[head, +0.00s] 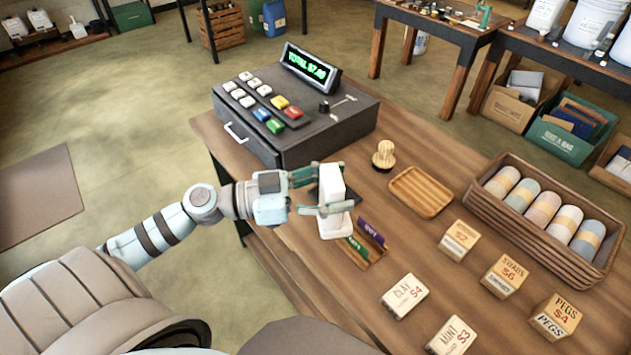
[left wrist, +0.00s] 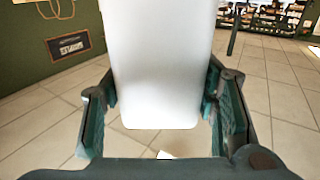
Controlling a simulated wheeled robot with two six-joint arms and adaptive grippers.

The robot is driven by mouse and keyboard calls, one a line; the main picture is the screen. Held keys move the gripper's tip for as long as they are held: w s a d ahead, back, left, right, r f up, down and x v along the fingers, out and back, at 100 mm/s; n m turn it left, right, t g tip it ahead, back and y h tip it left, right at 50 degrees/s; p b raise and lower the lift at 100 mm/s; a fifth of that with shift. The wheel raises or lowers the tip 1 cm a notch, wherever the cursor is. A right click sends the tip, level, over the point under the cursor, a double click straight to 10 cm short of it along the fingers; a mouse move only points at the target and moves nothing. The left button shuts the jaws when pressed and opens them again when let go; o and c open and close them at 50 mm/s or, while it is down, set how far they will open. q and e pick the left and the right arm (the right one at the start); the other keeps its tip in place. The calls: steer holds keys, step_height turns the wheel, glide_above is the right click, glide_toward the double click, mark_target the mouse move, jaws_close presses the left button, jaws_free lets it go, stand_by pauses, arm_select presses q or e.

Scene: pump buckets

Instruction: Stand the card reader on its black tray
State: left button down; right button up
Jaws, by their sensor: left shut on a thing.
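The card reader (head: 335,222) is a white, slim block held nearly upright, leaning slightly, in the head view. My left gripper (head: 331,188) is shut on its sides, with green fingers on either side of it. In the left wrist view, the white reader (left wrist: 160,65) fills the space between the two fingers (left wrist: 162,115). A dark patch (head: 314,193) shows behind the reader and fingers; it looks like the black tray, mostly hidden. I cannot tell whether the reader's lower end touches anything. My right gripper is out of view.
The cash register (head: 305,125) stands behind the reader. A small card rack (head: 362,250) is close in front. A wooden stamp (head: 384,154), an empty wooden tray (head: 420,192), price blocks (head: 460,240) and a basket of rolls (head: 540,215) lie to the right.

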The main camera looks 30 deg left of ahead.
arm_select(q)
steer(key=w+a+r+n+t+y+p, duration=0.2)
steer(key=w+a+r+n+t+y, duration=0.15)
steer(key=w, duration=0.45)
steer(key=w+a+r+n+t+y+p, duration=0.25)
steer(key=w+a+r+y, duration=0.2)
steer(key=w, duration=0.25)
step_height(320, 180, down, 20)
steer(key=b, duration=0.7)
steer(key=shift+d+g, duration=0.3)
steer(key=shift+d, duration=0.1)
steer(key=c, duration=0.8)
jaws_free()
steer(key=shift+o, duration=0.9)
steer(key=shift+r, duration=0.1)
